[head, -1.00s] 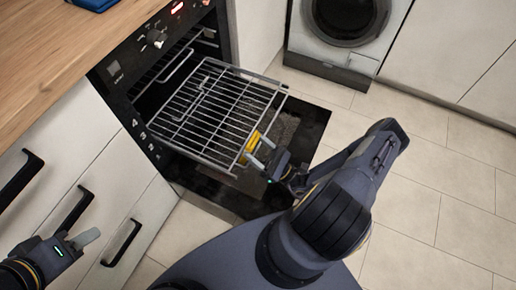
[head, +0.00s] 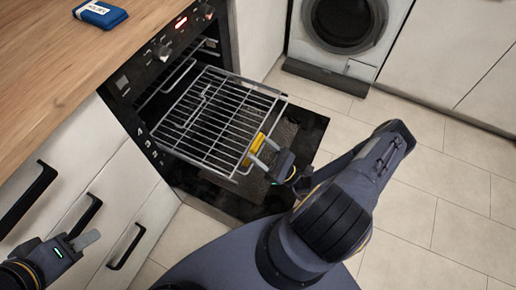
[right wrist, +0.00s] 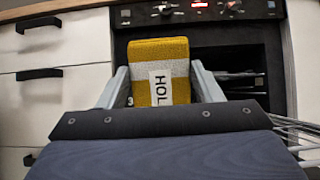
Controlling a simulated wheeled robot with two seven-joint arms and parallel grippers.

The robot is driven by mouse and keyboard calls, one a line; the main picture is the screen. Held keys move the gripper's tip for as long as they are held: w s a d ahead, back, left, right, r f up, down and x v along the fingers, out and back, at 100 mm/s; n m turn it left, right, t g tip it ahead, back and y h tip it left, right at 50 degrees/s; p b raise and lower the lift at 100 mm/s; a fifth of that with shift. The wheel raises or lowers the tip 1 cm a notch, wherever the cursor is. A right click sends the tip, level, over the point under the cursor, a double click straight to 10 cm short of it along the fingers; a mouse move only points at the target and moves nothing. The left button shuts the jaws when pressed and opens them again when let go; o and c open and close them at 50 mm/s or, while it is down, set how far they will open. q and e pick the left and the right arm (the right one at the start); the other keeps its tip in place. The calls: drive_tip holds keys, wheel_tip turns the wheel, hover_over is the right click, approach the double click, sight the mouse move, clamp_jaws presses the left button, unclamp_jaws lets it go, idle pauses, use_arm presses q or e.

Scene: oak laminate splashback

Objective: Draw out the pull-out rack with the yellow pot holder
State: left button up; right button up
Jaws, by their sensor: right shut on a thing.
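The wire pull-out rack (head: 215,120) sticks well out of the open oven (head: 170,75), over the lowered door. The yellow pot holder (head: 253,149) is at the rack's front edge. In the right wrist view the pot holder (right wrist: 160,72) shows yellow and white bands and a label reading "HOL". My right gripper (head: 266,154) is shut on the pot holder at the rack's front. The wrist view shows one finger on each side of it; how the cloth meets the front bar is hidden. My left gripper (head: 83,240) is by the drawers, apart from the rack; its opening is unclear.
The lowered oven door (head: 300,128) lies under the rack. A blue labelled item (head: 100,14) lies on the wooden worktop (head: 60,70). White drawers with black handles (head: 126,246) stand at left. A washing machine (head: 345,35) is at the back. Tiled floor at right is clear.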

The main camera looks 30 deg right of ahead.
drive_tip(key=s+d+r+p, duration=0.1)
drive_tip(key=s+d+r, duration=0.1)
drive_tip(key=s+d, duration=0.2)
drive_tip(key=shift+s+d+r, duration=0.35)
drive_tip(key=shift+s+d, duration=0.05)
drive_tip(key=shift+s, duration=1.25)
